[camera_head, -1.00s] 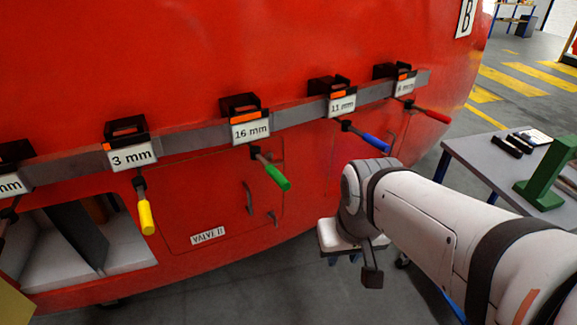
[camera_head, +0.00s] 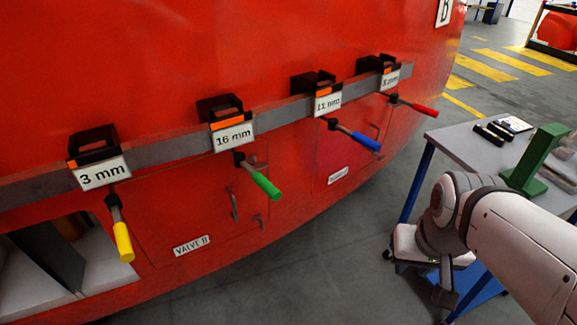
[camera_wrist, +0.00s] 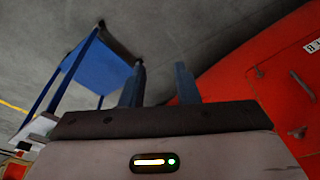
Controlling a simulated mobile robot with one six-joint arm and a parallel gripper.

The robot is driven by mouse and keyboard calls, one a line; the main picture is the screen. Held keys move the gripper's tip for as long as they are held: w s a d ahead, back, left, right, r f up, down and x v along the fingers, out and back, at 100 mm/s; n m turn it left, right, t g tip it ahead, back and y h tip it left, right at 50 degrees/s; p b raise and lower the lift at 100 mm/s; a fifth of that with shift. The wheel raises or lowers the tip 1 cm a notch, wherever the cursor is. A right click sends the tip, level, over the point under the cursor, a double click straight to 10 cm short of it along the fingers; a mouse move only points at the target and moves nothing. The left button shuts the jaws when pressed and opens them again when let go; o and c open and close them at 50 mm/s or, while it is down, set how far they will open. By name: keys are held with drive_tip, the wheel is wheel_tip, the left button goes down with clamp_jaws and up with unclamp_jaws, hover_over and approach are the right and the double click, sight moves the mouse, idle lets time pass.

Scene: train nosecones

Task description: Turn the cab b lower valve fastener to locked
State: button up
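The red cab shell carries a closed panel labelled VALVE B (camera_head: 192,245). On its right part are a dark curved handle (camera_head: 234,203) and a small fastener (camera_head: 258,221) low near the panel edge. The fastener is too small for me to read its position. Small dark fittings (camera_wrist: 298,132) show on the red shell at the right of that view.
A grey rail (camera_head: 170,147) on the cab holds several labelled holders with coloured-handled tools, such as the green one (camera_head: 265,185), jutting out above the panel. A table (camera_head: 465,150) with a green stand (camera_head: 537,160) is near my arm. Floor between cab and table is clear.

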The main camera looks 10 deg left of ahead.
sight(262, 223)
drive_tip(key=w+a+f+n+t+y+b, duration=0.15)
drive_tip(key=w+a+f+t+b, duration=0.25)
drive_tip(key=w+a+f+b, duration=0.4)
drive_tip(key=w+a+f+n+t+y+b, duration=0.1)
drive_tip(key=w+a+f+n+t+b, duration=0.35)
drive_tip(key=w+f, duration=0.7)
drive_tip(key=w+a+f+n+t+y+b, duration=0.1)
drive_tip(key=w+a+f+y+b, duration=0.1)
drive_tip(key=a+f+y+b, duration=0.55)
drive_tip(key=w+a+f+n+t+y+b, duration=0.15)
drive_tip(key=a+b, duration=0.35)
drive_tip(key=a, duration=0.6)
drive_tip(key=shift+y, duration=0.25)
drive_tip(key=x, duration=0.7)
drive_tip(key=shift+a+f, duration=0.15)
drive_tip(key=shift+f, duration=0.25)
drive_tip(key=shift+c, duration=0.3)
clamp_jaws()
